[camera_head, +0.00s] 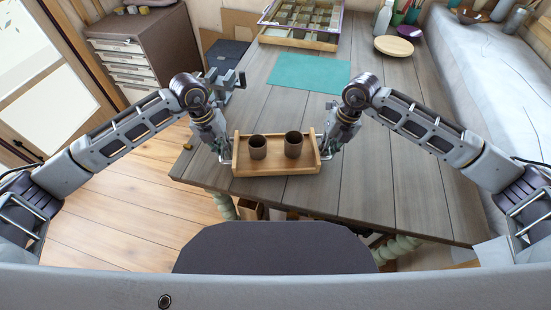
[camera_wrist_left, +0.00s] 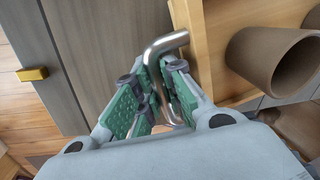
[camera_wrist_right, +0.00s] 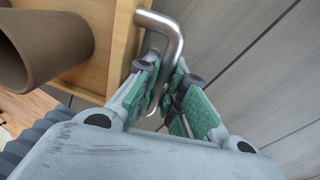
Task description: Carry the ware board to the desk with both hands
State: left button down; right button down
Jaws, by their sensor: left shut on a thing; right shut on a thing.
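The ware board (camera_head: 276,170) is a light wooden tray with raised ends and a metal handle at each end. Two brown cups stand upright on it, a left cup (camera_head: 257,147) and a right cup (camera_head: 293,144). In the head view it is at the near edge of the grey plank desk (camera_head: 385,195); I cannot tell whether it touches the desk. My left gripper (camera_head: 226,156) is shut on the left handle, a bent metal bar (camera_wrist_left: 166,43). My right gripper (camera_head: 326,150) is shut on the right handle, which shows in the right wrist view (camera_wrist_right: 170,30).
A teal mat (camera_head: 308,72) lies on the desk beyond the board. A drawer cabinet (camera_head: 145,50) stands at the left. The desk's right side is clear.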

pick_arm(q)
jog(key=shift+a+f+b, duration=0.1)
jog(key=shift+f+b, duration=0.5)
pick_arm(e)
jog(key=shift+d+f, duration=0.1)
jog(key=shift+f, duration=0.55)
pick_arm(q)
jog(key=c, duration=1.5)
grip_release()
pick_arm(e)
jog(key=c, duration=1.5)
grip_release()
pick_arm(q)
jog(key=shift+r, duration=0.2)
pick_arm(e)
jog(key=shift+r, duration=0.2)
